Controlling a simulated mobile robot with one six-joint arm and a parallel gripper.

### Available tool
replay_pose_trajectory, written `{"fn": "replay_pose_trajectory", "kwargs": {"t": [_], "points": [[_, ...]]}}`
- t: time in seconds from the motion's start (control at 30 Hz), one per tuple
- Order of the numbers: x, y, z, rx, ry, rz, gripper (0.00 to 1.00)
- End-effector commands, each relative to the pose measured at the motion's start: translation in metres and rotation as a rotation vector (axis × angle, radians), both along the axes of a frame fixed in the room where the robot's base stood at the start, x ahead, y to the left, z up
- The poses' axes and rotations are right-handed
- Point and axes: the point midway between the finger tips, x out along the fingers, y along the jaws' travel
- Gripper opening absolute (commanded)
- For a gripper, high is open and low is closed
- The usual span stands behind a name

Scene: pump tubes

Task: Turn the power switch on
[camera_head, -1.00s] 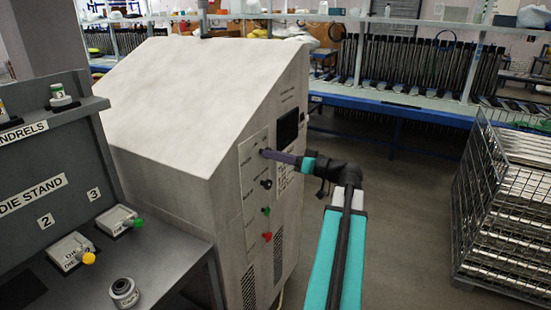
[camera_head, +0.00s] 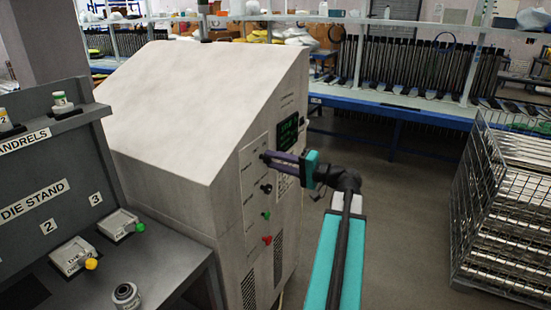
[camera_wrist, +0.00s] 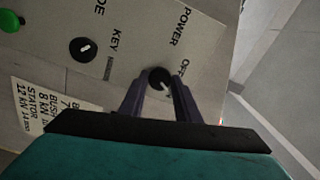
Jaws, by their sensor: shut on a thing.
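The power switch (camera_wrist: 158,75) is a small round black knob on the pale machine panel (camera_wrist: 120,45), beside the printed words POWER and OFF in the wrist view. Its white mark points to the lower right of that view. My gripper (camera_wrist: 160,90) has one dark purple finger on each side of the knob and is shut on it. In the head view my gripper (camera_head: 267,157) reaches the top of the control panel from the right, and its fingers hide the switch there. The machine's display (camera_head: 288,131) is lit with green writing.
Below the switch are a black key switch (camera_head: 266,188), a green button (camera_head: 265,215) and a red button (camera_head: 267,240). A grey die stand (camera_head: 50,195) is at left. A wire cage (camera_head: 505,210) stands at right, with clear floor between it and the machine.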

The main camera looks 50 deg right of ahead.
Motion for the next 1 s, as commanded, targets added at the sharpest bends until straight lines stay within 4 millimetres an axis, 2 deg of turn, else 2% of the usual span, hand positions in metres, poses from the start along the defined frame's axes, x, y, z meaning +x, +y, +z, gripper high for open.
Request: {"fn": "replay_pose_trajectory", "kwargs": {"t": [0.4, 0.93, 0.97, 1.0], "points": [[-0.0001, 0.0, 0.0003, 0.224, 0.057, 0.0, 0.07], [-0.0001, 0.0, -0.0005, 0.252, 0.063, 0.0, 0.07], [-0.0001, 0.0, -0.0005, 0.252, 0.063, 0.0, 0.34], [-0.0001, 0.0, -0.0005, 0.252, 0.063, 0.0, 0.41]]}}
